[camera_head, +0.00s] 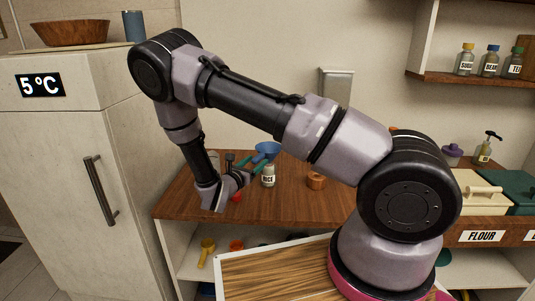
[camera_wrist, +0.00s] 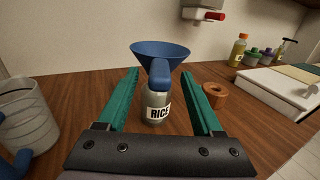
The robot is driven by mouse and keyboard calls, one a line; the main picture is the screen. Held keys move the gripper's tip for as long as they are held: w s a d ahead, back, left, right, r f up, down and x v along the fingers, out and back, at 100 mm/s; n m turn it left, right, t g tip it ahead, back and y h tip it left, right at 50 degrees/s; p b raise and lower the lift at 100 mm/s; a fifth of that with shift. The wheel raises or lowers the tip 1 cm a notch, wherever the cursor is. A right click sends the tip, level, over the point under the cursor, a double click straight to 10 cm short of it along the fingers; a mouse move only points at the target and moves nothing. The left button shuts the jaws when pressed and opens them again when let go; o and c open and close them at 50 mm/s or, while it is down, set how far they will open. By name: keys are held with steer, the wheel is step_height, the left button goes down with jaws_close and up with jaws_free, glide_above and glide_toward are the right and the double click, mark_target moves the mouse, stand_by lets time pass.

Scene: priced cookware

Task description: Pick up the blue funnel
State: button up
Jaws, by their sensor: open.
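The blue funnel (camera_wrist: 160,60) shows in the wrist view, straight ahead at the middle. It appears to sit on top of a jar labelled RICE (camera_wrist: 157,106), with a blue part hanging down in front of the jar. In the head view the funnel (camera_head: 267,149) is at the back of the wooden counter, partly behind my gripper. My gripper (camera_wrist: 166,76) is open, with its two green fingers to the left and right of the jar and funnel. Nothing is held. Whether the fingers reach past the funnel is hard to tell.
A brown ring-shaped object (camera_wrist: 215,95) lies right of the gripper. A ribbed clear container (camera_wrist: 27,115) stands close on the left. A white box (camera_wrist: 275,94) and several bottles are further right. The wooden counter (camera_head: 200,182) is otherwise fairly clear; the fridge (camera_head: 135,150) borders it on the left.

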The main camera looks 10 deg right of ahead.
steer(key=shift+x, duration=1.15)
jaws_close()
steer(key=shift+r, duration=0.1)
